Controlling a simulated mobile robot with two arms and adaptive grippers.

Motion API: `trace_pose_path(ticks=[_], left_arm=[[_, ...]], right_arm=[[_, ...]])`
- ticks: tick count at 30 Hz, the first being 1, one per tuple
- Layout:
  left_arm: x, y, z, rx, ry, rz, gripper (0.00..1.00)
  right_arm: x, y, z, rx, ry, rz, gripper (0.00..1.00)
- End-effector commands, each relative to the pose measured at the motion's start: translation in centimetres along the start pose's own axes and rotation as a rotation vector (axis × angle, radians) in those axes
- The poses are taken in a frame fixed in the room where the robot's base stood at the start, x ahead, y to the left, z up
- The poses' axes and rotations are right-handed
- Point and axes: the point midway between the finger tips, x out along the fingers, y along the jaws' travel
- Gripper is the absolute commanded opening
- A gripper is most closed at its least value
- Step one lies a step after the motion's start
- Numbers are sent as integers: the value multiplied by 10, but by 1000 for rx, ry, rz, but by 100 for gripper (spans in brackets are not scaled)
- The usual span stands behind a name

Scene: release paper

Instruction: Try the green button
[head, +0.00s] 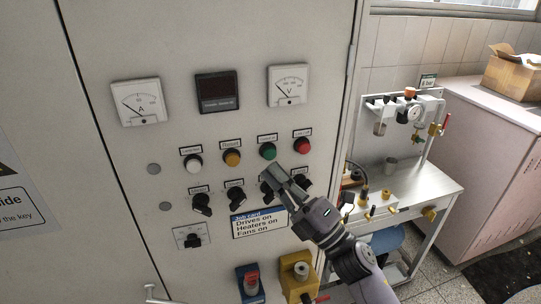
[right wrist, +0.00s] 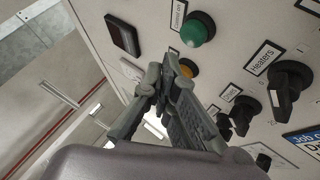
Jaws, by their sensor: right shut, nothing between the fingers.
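The green button (head: 268,151) is a round domed button in the upper row on the grey panel, second from the right. It also shows in the right wrist view (right wrist: 197,28), top centre, fully visible under its label. My right gripper (head: 273,171) is shut and empty, its tips just below the green button in the head view. In the right wrist view the shut fingertips (right wrist: 169,66) lie to the lower left of the button, with a visible gap and partly across the yellow button (right wrist: 188,67). My left gripper is not in view.
The white button (head: 194,161) and red button (head: 303,146) share the row. Black knobs sit below, including the heaters knob (right wrist: 290,85); my gripper partly covers some. A job card (head: 258,223) is lower down. A workbench (head: 430,187) stands to the right.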

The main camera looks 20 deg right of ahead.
Motion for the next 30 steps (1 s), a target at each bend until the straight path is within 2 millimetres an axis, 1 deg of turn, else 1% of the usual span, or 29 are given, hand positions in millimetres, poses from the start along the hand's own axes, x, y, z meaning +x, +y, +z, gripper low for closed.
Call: trace_pose_path(ticks=[3,8,30], left_arm=[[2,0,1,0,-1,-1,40],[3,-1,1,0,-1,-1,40],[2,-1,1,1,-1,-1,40]], right_arm=[[7,-6,5,0,1,0,0],[11,-8,8,0,1,0,0],[11,-8,8,0,0,-1,0]])
